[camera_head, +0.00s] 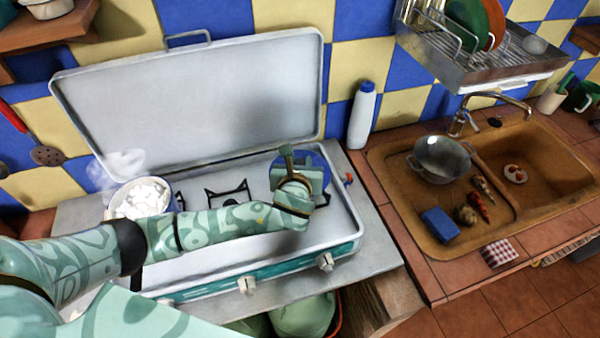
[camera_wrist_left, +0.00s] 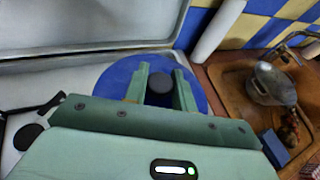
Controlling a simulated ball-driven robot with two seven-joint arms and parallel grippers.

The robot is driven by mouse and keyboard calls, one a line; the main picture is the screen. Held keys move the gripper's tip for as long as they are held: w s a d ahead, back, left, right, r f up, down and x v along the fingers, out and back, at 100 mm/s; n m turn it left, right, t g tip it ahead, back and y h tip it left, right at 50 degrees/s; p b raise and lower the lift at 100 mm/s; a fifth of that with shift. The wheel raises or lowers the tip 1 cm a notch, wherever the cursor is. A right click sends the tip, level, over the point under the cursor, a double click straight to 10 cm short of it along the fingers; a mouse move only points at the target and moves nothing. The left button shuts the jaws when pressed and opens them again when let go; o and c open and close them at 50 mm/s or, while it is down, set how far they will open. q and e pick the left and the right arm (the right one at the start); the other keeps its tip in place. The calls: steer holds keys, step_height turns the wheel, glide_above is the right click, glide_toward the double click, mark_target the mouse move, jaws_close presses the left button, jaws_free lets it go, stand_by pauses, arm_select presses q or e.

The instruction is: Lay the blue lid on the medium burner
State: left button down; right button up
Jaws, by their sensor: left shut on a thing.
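The blue lid (camera_head: 319,161) is a round disc at the right end of the white camping stove (camera_head: 341,213). My left gripper (camera_head: 293,160) is over it, shut on its dark knob. The wrist view shows the lid (camera_wrist_left: 116,77) lying roughly flat, with the knob between the two fingers (camera_wrist_left: 160,84). I cannot tell whether the lid touches the stove or hangs just above it. A bare burner grate (camera_head: 228,193) shows mid-stove. My right gripper is not in view.
A steaming pot with white contents (camera_head: 140,199) sits on the stove's left side. The stove's raised cover (camera_head: 200,95) stands behind. A white bottle (camera_head: 361,115) stands right of it. The sink (camera_head: 401,209) at right holds a metal pot (camera_head: 441,160) and a blue sponge (camera_head: 439,225).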

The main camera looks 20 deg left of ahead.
arm_select(q)
steer(key=f, duration=0.3)
steer(key=shift+w+a+f+b, duration=0.1)
steer(key=shift+w+f+b, duration=0.15)
steer(key=shift+w+b, duration=0.15)
steer(key=shift+s+f, duration=0.1)
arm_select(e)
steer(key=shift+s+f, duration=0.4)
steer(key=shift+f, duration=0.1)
arm_select(q)
steer(key=shift+f, duration=0.2)
steer(key=c, duration=1.1)
jaws_free()
steer(key=shift+c, duration=0.2)
steer(key=shift+s+r, duration=0.2)
steer(key=shift+r, duration=0.05)
steer(key=p+v, duration=0.2)
steer(key=v, duration=0.9)
steer(key=shift+s+r, duration=0.2)
steer(key=shift+s, duration=0.05)
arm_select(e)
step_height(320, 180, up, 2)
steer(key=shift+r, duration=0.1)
